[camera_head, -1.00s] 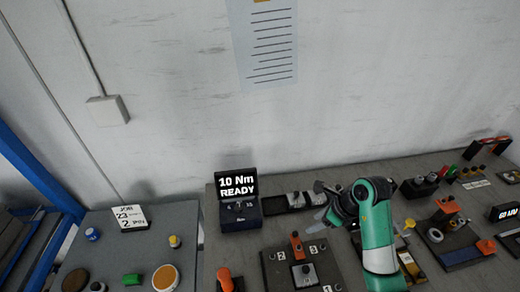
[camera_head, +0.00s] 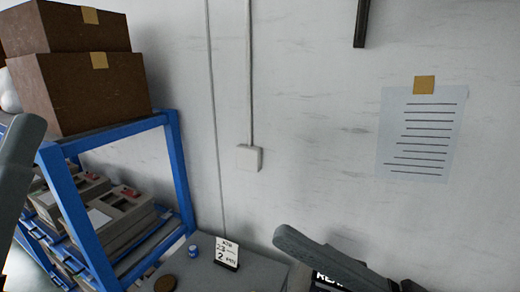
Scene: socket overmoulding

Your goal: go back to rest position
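A blunt grey bar (camera_head: 335,262) reaches in from the bottom, right of centre, its tip pointing up and left. A second grey bar (camera_head: 18,170) stands at the left edge, close to the camera. Both look like parts of my arms or grippers. No pair of fingertips shows clearly, so I cannot tell whether either gripper is open or shut, or whether it holds anything. The green arm is out of sight. The torque display (camera_head: 325,282) is mostly hidden behind the middle bar.
A blue rack (camera_head: 178,170) on the left carries brown boxes (camera_head: 85,85) and grey trays or moulds (camera_head: 118,222). A grey table (camera_head: 205,262) holds a job card (camera_head: 227,254) and a blue-and-white round item (camera_head: 193,251). A paper sheet (camera_head: 420,135) hangs on the wall.

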